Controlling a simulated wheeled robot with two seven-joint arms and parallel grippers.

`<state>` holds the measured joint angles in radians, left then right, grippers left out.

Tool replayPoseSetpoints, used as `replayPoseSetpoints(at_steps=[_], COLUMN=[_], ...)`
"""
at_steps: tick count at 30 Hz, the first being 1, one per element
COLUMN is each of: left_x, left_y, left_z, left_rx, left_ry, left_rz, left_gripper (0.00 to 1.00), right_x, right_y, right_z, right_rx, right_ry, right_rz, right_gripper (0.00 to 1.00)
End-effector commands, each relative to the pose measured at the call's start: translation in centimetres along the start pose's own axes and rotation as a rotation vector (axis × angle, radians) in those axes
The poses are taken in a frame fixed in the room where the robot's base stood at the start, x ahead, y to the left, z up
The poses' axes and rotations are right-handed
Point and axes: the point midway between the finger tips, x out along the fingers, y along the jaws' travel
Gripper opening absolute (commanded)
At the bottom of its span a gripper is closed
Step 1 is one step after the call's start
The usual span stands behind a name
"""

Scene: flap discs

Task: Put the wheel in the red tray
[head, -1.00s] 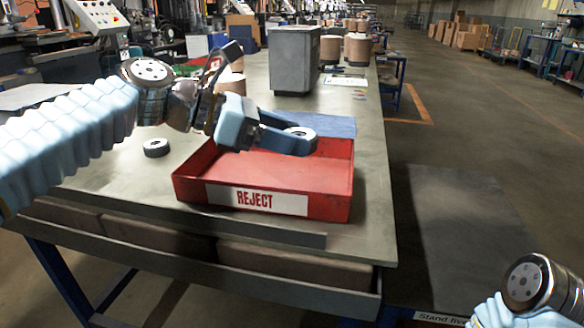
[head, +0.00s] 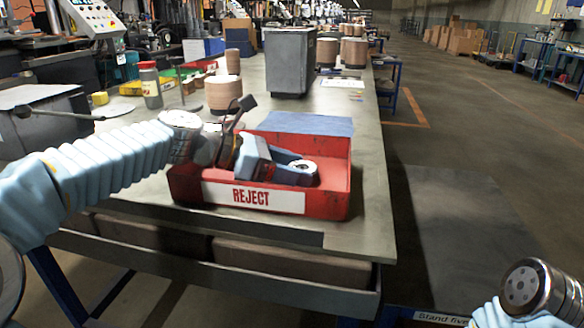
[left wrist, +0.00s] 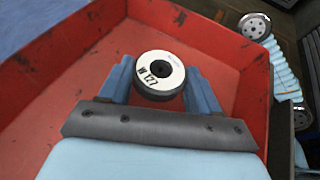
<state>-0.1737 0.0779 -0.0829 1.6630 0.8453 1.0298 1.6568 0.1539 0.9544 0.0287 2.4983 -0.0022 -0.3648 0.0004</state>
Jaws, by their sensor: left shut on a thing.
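The wheel (head: 303,166) is a small dark disc with a white labelled face and a centre hole. In the left wrist view the wheel (left wrist: 160,75) reads "W 127" and sits between both fingers. My left gripper (head: 295,172) is shut on it and holds it low inside the red tray (head: 333,203), within the walls. I cannot tell whether the wheel touches the tray floor. The tray's front carries a white "REJECT" label, and its wall and floor also show in the left wrist view (left wrist: 60,110). My right gripper is not in view; only part of that arm shows at lower right.
A blue mat (head: 305,124) lies just behind the tray. A grey box-shaped unit (head: 290,62) stands farther back on the table (head: 372,190). Brown cylinders (head: 223,94) and a grey red-topped container (head: 150,85) stand at back left. Bare tabletop runs along the tray's right.

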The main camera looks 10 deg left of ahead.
Motion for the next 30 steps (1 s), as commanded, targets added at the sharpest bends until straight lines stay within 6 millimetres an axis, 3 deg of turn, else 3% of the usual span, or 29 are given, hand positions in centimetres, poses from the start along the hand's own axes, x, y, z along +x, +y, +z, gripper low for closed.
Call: replayPoseSetpoints(at_steps=[2, 3, 7, 16, 19, 30], left_x=[0.1, 0.1, 0.1, 0.0, -0.8, -9.0], left_y=[0.0, 0.0, 0.0, 0.0, 0.0, 0.1], left_z=[-0.3, -0.2, -0.2, 0.0, 0.1, 0.1], left_rx=[0.0, 0.0, 0.0, 0.0, -0.001, -0.001], left_ry=[0.0, 0.0, 0.0, 0.0, -0.001, 0.0], left_rz=[0.0, 0.0, 0.0, 0.0, 0.002, 0.004], left_gripper=[0.28, 0.69, 0.88, 0.88, 0.88, 0.88], right_x=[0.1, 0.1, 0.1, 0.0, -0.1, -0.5], right_y=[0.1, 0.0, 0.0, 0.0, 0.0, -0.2], right_z=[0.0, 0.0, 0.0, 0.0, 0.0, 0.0], right_rx=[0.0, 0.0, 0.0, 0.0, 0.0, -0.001], right_ry=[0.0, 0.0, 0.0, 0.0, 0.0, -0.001], right_rz=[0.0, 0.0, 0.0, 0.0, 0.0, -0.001], right_gripper=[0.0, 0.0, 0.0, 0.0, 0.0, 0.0])
